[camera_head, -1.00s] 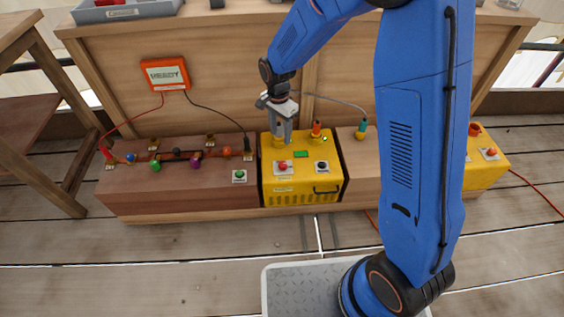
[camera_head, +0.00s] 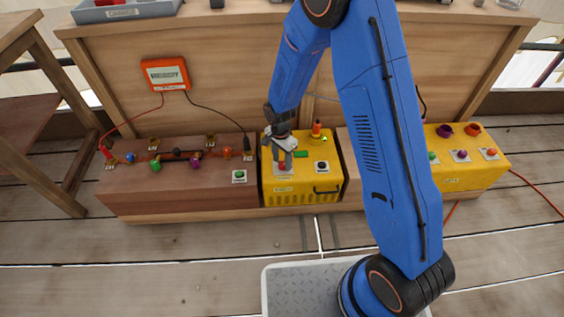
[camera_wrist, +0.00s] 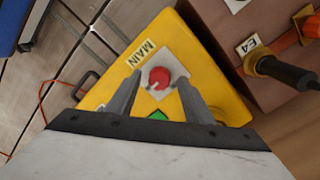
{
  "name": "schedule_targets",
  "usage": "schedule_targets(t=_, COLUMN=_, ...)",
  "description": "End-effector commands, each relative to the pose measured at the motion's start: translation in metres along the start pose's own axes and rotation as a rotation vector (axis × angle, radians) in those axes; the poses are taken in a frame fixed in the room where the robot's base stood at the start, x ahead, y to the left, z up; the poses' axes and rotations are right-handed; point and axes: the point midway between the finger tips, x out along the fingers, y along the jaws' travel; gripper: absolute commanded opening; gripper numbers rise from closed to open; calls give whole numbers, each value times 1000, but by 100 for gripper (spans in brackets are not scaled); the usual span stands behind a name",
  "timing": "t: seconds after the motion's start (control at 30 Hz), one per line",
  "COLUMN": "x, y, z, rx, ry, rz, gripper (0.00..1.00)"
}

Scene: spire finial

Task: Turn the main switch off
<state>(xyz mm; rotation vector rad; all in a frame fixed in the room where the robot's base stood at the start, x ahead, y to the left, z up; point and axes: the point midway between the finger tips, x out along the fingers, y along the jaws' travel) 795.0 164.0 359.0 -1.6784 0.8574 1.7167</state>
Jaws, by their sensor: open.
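The main switch is a round red knob (camera_wrist: 160,79) on a pale square plate, on a yellow box (camera_head: 306,197). The word MAIN is printed beside it in the wrist view. The knob also shows low between the fingertips in the head view (camera_head: 283,166). My gripper (camera_wrist: 158,80) is open, pointing down at the box top, with one finger on each side of the knob. Both fingertips look close to the plate. I cannot tell whether they touch the knob.
On the same box are a green panel (camera_head: 301,154), a black knob (camera_head: 321,166) and an orange plug (camera_head: 316,129). A brown box (camera_head: 198,184) with several coloured knobs stands to the left. A black connector (camera_wrist: 285,73) lies near my gripper in the wrist view.

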Motion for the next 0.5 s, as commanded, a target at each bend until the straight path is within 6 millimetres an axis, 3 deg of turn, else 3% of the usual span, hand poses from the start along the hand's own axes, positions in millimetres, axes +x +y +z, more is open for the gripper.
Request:
schedule_targets(t=0.2, x=11, y=0, z=0, rx=0, ry=0, rz=0, gripper=47)
schedule_targets(t=0.47, x=12, y=0, z=0, rx=0, ry=0, rz=0, gripper=47)
schedule_targets(t=0.5, x=12, y=0, z=0, rx=0, ry=0, rz=0, gripper=40)
